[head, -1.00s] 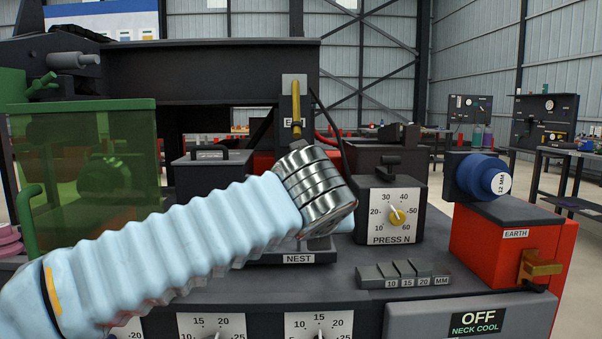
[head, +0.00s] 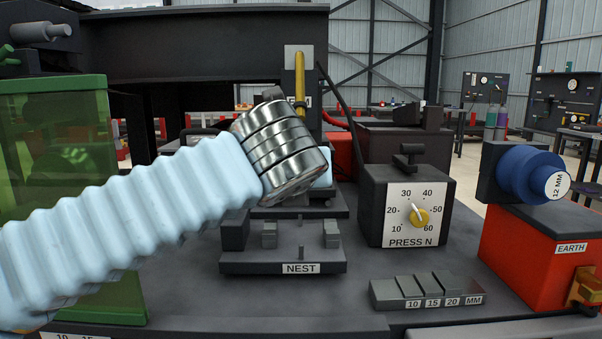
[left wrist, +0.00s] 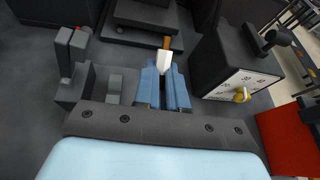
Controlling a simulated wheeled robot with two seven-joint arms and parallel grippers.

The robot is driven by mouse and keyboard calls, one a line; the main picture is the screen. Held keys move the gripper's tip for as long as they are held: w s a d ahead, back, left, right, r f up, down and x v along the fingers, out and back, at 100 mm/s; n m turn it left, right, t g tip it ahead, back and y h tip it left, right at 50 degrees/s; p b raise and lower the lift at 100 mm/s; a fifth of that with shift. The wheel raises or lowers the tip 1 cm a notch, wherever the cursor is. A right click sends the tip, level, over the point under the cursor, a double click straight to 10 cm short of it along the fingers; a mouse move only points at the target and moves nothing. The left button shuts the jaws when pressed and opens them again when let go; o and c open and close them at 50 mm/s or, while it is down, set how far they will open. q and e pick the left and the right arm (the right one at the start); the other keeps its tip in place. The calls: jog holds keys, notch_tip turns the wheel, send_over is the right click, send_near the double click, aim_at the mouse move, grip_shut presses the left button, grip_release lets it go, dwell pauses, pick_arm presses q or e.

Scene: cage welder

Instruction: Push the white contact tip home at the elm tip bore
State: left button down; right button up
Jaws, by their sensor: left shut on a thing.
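My left gripper (left wrist: 165,72) is shut on the white contact tip (left wrist: 164,61), which sticks out beyond the blue fingers. A copper-coloured piece (left wrist: 167,43) shows at its far end. In the head view my left arm crosses from the left and its metal wrist hides the fingers and the tip. A grey post with a yellow tube (head: 300,88) stands behind the wrist, its label partly hidden. I cannot make out the elm tip bore or tell whether the tip touches it. My right gripper is not in view.
The nest fixture (head: 283,256) lies below the wrist. The PRESS N box (head: 375,228) stands to the right, with the grey MM blocks (head: 425,290) in front. The red EARTH box (head: 530,262) carries a blue cylinder (head: 525,178). A green screen (head: 60,150) stands left.

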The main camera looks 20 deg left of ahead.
pick_arm(q)
jog(key=shift+w+r+p, duration=0.1)
jog(key=shift+r+p, duration=0.2)
jog(key=shift+r, duration=0.15)
jog(key=shift+w+a+r+p, duration=0.25)
jog(key=shift+w+r+p, duration=0.3)
jog(key=shift+w, duration=0.1)
jog(key=shift+w+r, duration=0.2)
jog(key=shift+w, duration=0.1)
jog(key=shift+w+a+r, duration=0.2)
jog(key=shift+w+r, duration=0.35)
jog(key=shift+w+a+r, duration=0.2)
jog(key=shift+w+r, duration=0.3)
jog(key=shift+r, duration=0.05)
jog(key=shift+w+r, duration=0.2)
jog(key=shift+w+a+r, duration=0.1)
jog(key=shift+w+r, duration=0.1)
jog(key=shift+r, duration=0.05)
jog(key=shift+w+r, duration=0.1)
